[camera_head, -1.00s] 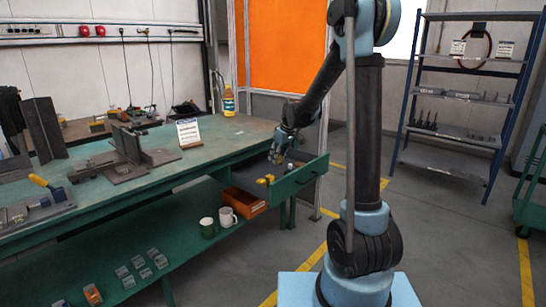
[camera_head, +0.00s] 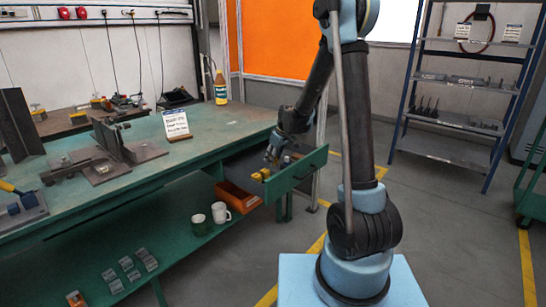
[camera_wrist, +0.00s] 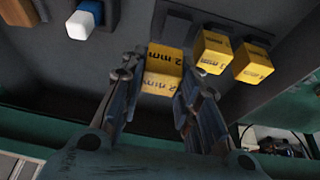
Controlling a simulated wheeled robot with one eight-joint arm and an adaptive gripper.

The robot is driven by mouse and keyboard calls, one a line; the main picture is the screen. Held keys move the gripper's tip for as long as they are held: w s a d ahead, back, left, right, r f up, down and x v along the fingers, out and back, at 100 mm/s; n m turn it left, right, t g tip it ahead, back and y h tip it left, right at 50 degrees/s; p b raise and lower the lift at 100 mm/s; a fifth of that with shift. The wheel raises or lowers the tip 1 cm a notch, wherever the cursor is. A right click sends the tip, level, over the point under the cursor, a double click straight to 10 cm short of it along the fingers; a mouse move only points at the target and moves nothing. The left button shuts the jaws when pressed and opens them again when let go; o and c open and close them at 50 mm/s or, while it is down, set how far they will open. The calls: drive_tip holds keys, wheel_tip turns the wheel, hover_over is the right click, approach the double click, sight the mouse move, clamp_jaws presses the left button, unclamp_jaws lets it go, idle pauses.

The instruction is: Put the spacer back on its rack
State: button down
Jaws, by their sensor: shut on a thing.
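In the wrist view, my gripper (camera_wrist: 164,82) is shut on a yellow block marked "2 mm" (camera_wrist: 163,70), the spacer, with a finger on each side of it. The spacer is at the open drawer; I cannot tell whether it still touches the drawer floor. Which rack is the spacer's is not clear.
A blue-and-white piece (camera_wrist: 82,22) and a brown piece (camera_wrist: 18,12) also lie in the drawer. The green bench (camera_head: 205,140) carries metal fixtures and a sign (camera_head: 176,124). Mugs (camera_head: 221,212) stand on its lower shelf. Blue-framed shelving (camera_head: 455,120) stands back right, with open floor before it.

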drive_tip(key=shift+f, duration=2.05)
drive_tip(key=shift+f, duration=0.25)
drive_tip(key=c, duration=1.1)
unclamp_jaws()
drive_tip(key=shift+v, duration=5.95)
